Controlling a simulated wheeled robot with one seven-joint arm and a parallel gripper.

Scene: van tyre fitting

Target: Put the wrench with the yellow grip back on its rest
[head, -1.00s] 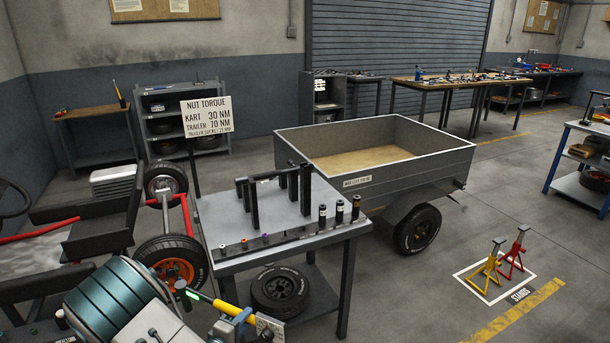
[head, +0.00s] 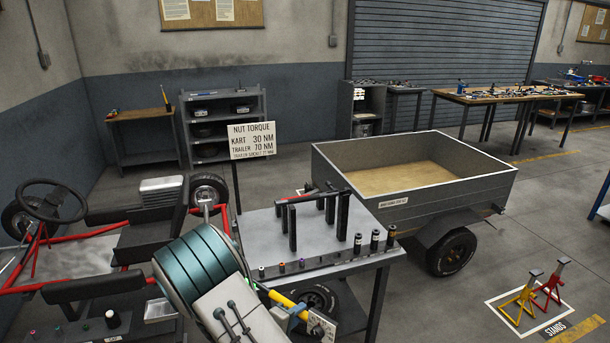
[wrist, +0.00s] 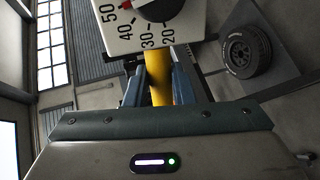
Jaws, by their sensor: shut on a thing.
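My gripper (wrist: 160,88) is shut on the yellow grip of the wrench (head: 284,300). In the wrist view the grip (wrist: 159,62) passes between the two blue-grey fingers, with a white dial plate (wrist: 148,38) marked 20 to 50 beyond it. In the head view the wrench is in front of the table's near edge, low and tilted; my arm hides part of it. The rest appears to be the black upright posts (head: 357,218) on the grey table (head: 262,232). A dark bar with a red part (head: 335,192) lies across some posts.
Several sockets (head: 374,240) stand along the table's near edge. A torque sign (head: 252,141) stands behind it. A red-framed kart (head: 100,235) is at left, a grey trailer (head: 440,190) at right. A tyre (head: 318,298) lies under the table. Floor is open toward the stands (head: 535,295).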

